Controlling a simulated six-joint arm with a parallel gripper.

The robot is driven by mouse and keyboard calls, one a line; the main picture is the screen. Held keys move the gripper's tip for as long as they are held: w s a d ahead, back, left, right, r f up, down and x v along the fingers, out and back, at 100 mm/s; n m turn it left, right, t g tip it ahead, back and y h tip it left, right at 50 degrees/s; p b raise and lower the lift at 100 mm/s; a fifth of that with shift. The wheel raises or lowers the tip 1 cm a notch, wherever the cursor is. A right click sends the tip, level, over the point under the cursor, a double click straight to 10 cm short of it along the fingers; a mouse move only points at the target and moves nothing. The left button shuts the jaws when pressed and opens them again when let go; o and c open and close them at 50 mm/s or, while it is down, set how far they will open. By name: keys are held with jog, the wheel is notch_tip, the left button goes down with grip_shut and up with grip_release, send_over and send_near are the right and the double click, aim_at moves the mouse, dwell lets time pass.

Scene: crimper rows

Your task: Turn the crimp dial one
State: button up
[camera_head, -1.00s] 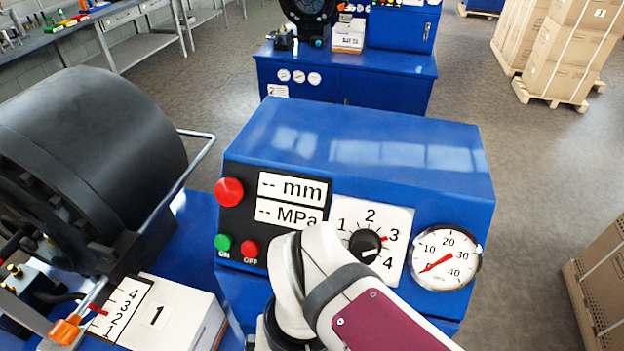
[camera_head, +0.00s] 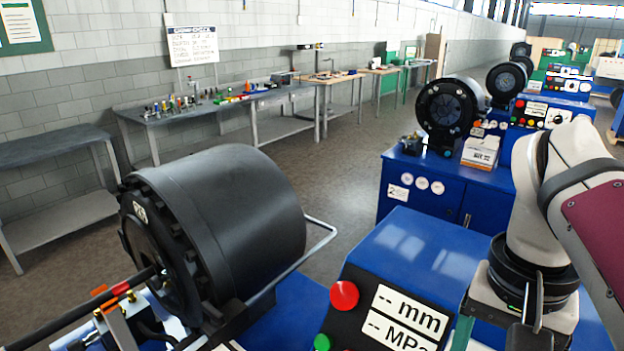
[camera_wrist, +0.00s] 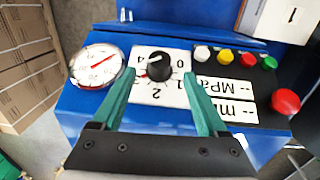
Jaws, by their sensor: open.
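The crimp dial (camera_wrist: 160,67) is a round black knob on a white numbered plate (camera_wrist: 172,95), seen upside down in the wrist view. The 4 shows to its left, 0 to its right and 2 below. A light line on the knob points left, toward the 4; a small red mark lies by its lower left edge. My gripper (camera_wrist: 159,77) is open, its two green fingers on either side of the dial with nothing between them in grip. I cannot tell how far the fingertips are from the knob. In the head view the dial is out of frame.
A pressure gauge (camera_wrist: 97,65) sits left of the plate. Several coloured buttons, small displays (camera_wrist: 228,87) and a red stop button (camera_wrist: 286,101) are to the right. The black crimper head (camera_head: 215,225) stands beside the blue console (camera_head: 425,250). Another crimper (camera_head: 450,115) stands behind.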

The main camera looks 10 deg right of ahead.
notch_tip(320, 180, down, 5)
jog(key=shift+s+d+f, duration=0.1)
jog(key=shift+d+f, duration=0.05)
grip_shut()
dwell(0.4)
